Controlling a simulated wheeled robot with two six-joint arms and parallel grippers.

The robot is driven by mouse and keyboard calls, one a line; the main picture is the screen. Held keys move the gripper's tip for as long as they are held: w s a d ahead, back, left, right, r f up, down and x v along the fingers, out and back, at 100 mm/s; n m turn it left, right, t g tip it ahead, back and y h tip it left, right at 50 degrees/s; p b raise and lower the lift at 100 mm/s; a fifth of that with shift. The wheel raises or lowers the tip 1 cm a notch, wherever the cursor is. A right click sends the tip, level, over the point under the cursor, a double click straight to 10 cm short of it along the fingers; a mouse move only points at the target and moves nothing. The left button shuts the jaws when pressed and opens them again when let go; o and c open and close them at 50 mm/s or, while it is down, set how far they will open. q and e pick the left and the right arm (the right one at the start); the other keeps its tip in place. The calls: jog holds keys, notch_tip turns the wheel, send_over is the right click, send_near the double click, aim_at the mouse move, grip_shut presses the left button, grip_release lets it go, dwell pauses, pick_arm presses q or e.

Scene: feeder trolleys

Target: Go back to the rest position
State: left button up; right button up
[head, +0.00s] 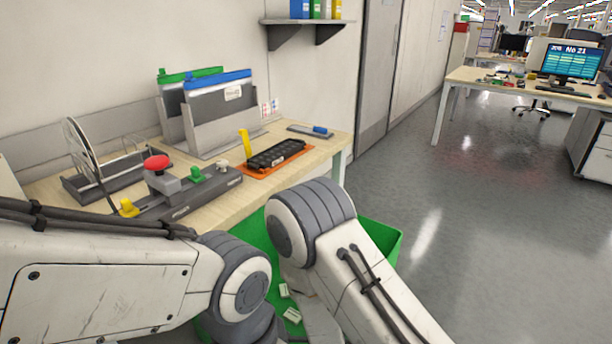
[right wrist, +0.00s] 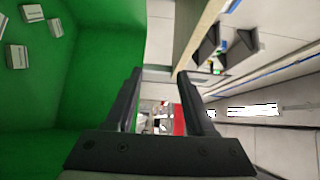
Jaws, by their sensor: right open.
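My right gripper (right wrist: 158,80) shows in the right wrist view with its two dark fingers apart and nothing between them. A green bin (right wrist: 95,90) fills the left of that view, with several small white boxes at its far left. The right gripper is beside or over the bin's edge; I cannot tell which. In the head view both my arms come in low, and neither gripper's fingers show. The green bin (head: 388,238) is partly hidden behind my arms there, with small white boxes (head: 292,314) inside.
A wooden workbench (head: 225,205) stands along the left wall, holding a control box with a red button (head: 156,162), a reel (head: 82,150), grey file holders (head: 222,118) and a black tray on an orange mat (head: 277,155). Grey floor (head: 480,220) is open at right, before a desk (head: 470,76).

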jog(key=s+a+r+n+g+y, duration=0.1)
jog(key=s+a+n+g, duration=0.6)
jog(key=n+g, duration=0.4)
jog(key=s+d+r+n+g+h, duration=0.1)
jog(key=s+d+r+n+g, duration=0.25)
jog(key=s+n, duration=0.4)
jog(key=s+d+r+n+g+h, duration=0.1)
jog(key=s+d+r+n+g, duration=0.3)
jog(key=s, duration=0.7)
notch_tip(320, 180, up, 20)
jog(key=d+p, duration=0.2)
jog(key=p, duration=1.8)
jog(key=shift+s+d+f+n+t+h, duration=0.15)
jog(key=shift+f+n+t+h, duration=0.1)
jog(key=shift+n+t+h, duration=0.2)
